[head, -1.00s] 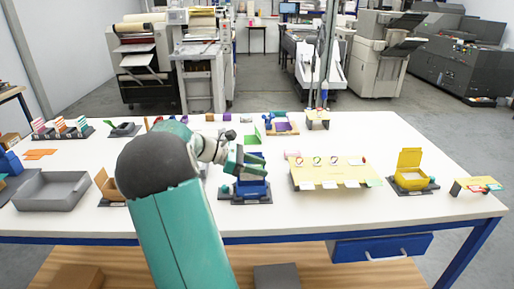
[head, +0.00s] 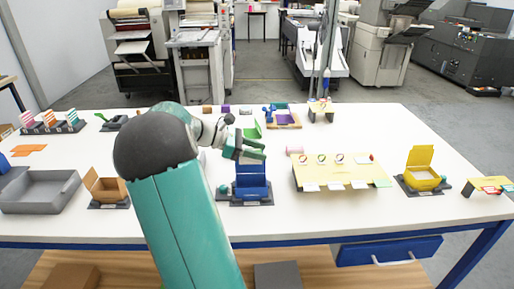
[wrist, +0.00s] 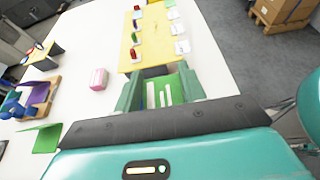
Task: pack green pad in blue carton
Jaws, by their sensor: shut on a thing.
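The green pad (wrist: 160,93), with white stripes on its face, is between the two fingers of my gripper (wrist: 158,92) in the wrist view. My gripper is shut on it. In the head view my gripper (head: 250,150) is above and just behind the open blue carton (head: 253,184), apart from it as far as I can tell. The pad is hard to make out there among the green fingers. The blue carton stands on a dark base near the table's front edge. The carton is not clear in the wrist view, and its inside is partly hidden.
A yellow board (head: 335,172) with small clips and cards lies right of the carton. An open yellow carton (head: 423,178) stands farther right. An open brown carton (head: 106,188) and a grey tray (head: 40,192) are at left. A pink block (wrist: 98,79) lies behind the board.

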